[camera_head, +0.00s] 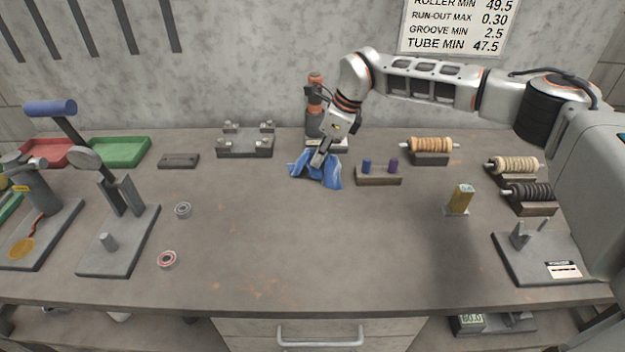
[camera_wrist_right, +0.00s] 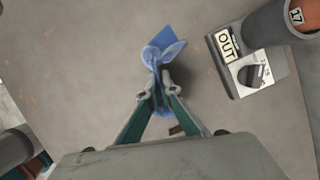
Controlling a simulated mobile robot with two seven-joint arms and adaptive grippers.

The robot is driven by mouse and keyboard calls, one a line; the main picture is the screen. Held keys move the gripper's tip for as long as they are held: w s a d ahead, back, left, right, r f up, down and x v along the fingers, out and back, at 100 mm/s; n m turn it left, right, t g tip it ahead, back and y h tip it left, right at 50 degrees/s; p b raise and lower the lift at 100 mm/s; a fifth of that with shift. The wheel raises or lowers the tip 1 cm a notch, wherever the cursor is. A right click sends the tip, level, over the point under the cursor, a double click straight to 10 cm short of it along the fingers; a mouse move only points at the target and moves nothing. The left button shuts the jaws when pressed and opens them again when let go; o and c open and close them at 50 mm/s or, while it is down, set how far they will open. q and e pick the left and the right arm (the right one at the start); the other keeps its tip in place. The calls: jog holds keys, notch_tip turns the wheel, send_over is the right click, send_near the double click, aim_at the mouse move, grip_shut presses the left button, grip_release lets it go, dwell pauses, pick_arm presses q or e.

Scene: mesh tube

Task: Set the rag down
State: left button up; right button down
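The blue rag (camera_head: 331,175) hangs bunched near the back middle of the bench in the head view, left of a small block with pegs. My right gripper (camera_head: 319,160) comes down onto it from above. In the right wrist view the rag (camera_wrist_right: 160,50) is pinched between the fingertips of the right gripper (camera_wrist_right: 156,84), with cloth spreading beyond them. I cannot tell from these views whether its lower edge touches the bench. My left gripper is not in view.
Behind the rag stands a device with an orange-banded cylinder (camera_head: 314,105); its OUT label (camera_wrist_right: 228,46) shows in the wrist view. A peg block (camera_head: 378,178) is close on the right. A grey fixture (camera_head: 245,144) stands to the left. The bench's middle front (camera_head: 310,240) is clear.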

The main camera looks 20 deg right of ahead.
jog(key=s+a+f, duration=0.1)
jog(key=s+a, duration=0.1)
jog(key=s, duration=0.1)
jog(key=s+a+f, duration=0.1)
jog(key=a, duration=0.1)
jog(key=shift+s+a+f, duration=0.1)
jog(key=shift+s+f, duration=0.1)
jog(key=shift+f, duration=0.15)
jog(key=c, duration=1.9)
grip_release()
jog(key=shift+r, duration=0.1)
